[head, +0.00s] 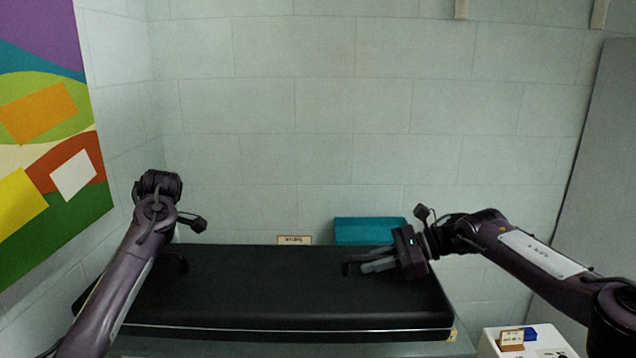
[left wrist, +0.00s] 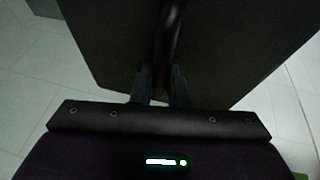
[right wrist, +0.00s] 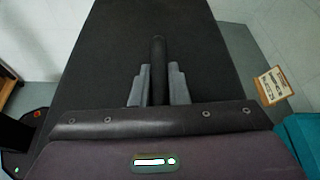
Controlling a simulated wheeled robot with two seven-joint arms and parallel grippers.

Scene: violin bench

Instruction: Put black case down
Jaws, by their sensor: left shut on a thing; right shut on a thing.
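The black case (head: 270,285) is large, flat and closed. It lies level across the head view, with a pale line along its front edge. My right gripper (head: 368,266) is shut on a dark bar-like handle (right wrist: 158,65) on the case's top, near its right end. My left gripper (left wrist: 163,88) is shut on a similar dark handle (left wrist: 172,35) near the left end; in the head view my left arm mostly hides it. The case's dark surface (left wrist: 235,50) fills much of the left wrist view. Whether its underside touches the surface below cannot be told.
A grey-green surface (head: 280,347) shows below the case's front edge. A teal box (head: 370,231) and a small lettered card (head: 294,240) stand behind the case, near the wall. A white box (head: 545,342) with a small sign (head: 511,338) is at the front right.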

